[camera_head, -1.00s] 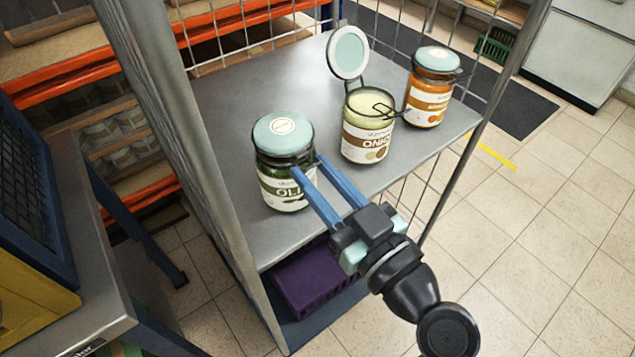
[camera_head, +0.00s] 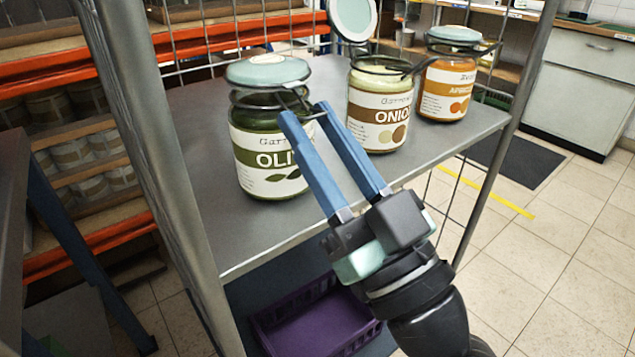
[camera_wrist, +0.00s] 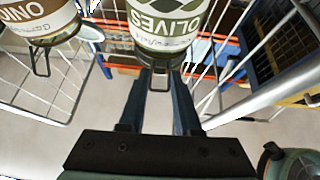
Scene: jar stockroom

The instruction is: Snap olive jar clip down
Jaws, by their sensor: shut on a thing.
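The olive jar (camera_head: 262,150) stands upright at the near left of the grey shelf, with a white and green label. Its pale green lid (camera_head: 268,70) lies over the mouth, with dark wire showing just below it. My gripper (camera_head: 307,111) reaches in from the lower right, its blue fingers at the jar's upper right side. In the wrist view, the jar's wire clip (camera_wrist: 160,80) is between the fingertips, and the gripper (camera_wrist: 160,73) is shut on it. The far part of the clip is hard to make out.
An onion jar (camera_head: 380,105) with its lid (camera_head: 353,15) raised stands close to the right of the gripper. An orange apricot jar (camera_head: 448,88) stands behind it. Wire cage posts flank the shelf (camera_head: 225,235). A purple crate (camera_head: 325,320) sits below.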

